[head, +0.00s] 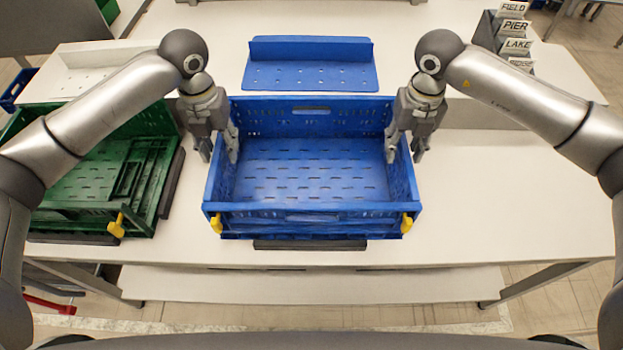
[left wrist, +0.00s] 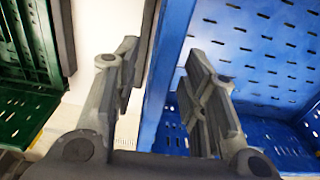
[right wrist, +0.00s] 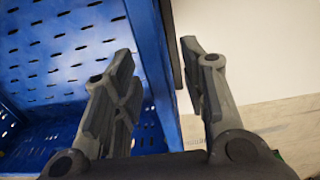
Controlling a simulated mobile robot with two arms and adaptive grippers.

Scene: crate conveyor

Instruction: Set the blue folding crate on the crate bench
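The blue folding crate (head: 310,208) stands upright and unfolded on a white bench (head: 480,215), empty, with a yellow latch at each front corner. My left gripper (head: 219,158) is at the crate's left wall, fingers apart; in the left wrist view the blue wall (left wrist: 165,75) runs between them. My right gripper (head: 405,158) is at the right wall, fingers apart; in the right wrist view that wall (right wrist: 153,60) runs between them. Neither gripper visibly squeezes the wall. I cannot tell which surface is called the crate bench.
A green crate (head: 60,220) stands close on the left, partly folded, with a dark strip beside it. A blue panel (head: 310,75) with a raised back edge lies behind the blue crate. A dark bar (head: 310,244) lies at its front. Word cards (head: 515,27) stand back right. The bench's right side is clear.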

